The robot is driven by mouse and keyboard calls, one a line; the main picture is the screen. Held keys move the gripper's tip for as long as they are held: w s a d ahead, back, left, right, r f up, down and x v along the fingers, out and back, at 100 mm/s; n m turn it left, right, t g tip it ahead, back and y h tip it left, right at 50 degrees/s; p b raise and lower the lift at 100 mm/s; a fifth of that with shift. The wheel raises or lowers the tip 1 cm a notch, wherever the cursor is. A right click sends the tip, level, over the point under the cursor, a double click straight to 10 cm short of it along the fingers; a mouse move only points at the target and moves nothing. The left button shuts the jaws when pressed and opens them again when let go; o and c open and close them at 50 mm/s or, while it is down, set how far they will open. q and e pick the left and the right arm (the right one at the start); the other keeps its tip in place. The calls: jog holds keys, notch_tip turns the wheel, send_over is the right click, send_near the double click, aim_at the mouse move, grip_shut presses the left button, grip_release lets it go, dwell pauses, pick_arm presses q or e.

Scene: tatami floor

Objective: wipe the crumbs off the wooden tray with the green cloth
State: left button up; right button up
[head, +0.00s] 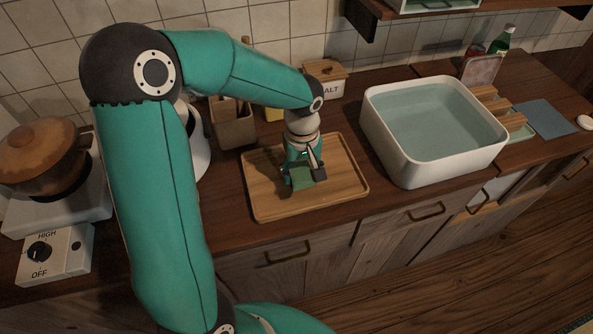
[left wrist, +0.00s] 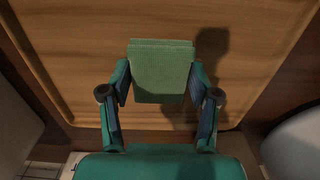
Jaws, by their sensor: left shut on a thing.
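The wooden tray (head: 341,187) lies on the counter in the middle of the head view, and its bare surface (left wrist: 75,60) fills much of the left wrist view. My left gripper (head: 303,174) is over the tray, pointing down, shut on the green cloth (head: 301,183). In the left wrist view the cloth (left wrist: 161,72) is a folded green pad between the two fingers of the gripper (left wrist: 160,92). It is at or just above the tray surface; I cannot tell if it touches. I can make out no crumbs on the visible tray. My right gripper is not in view.
A white basin of water (head: 436,130) stands right of the tray. A salt box (head: 326,80) and a utensil holder (head: 233,125) stand behind it. A brown pot (head: 38,150) sits on the stove at far left. A green bottle (head: 503,40) is at the back right.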

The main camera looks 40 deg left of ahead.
pick_arm(q)
jog(key=shift+w+d+f, duration=0.1)
jog(key=shift+w+d, duration=0.05)
jog(key=shift+d, duration=0.05)
notch_tip(320, 180, up, 4)
jog(key=shift+d+r+p, duration=0.1)
jog(key=shift+r+p, duration=0.15)
jog(key=shift+p, duration=1)
jog(key=shift+w+r+p, duration=0.2)
jog(key=shift+r+p, duration=0.35)
jog(key=shift+r, duration=0.15)
jog(key=shift+r+p, duration=0.85)
jog(key=shift+r, duration=0.4)
jog(key=shift+s, duration=0.1)
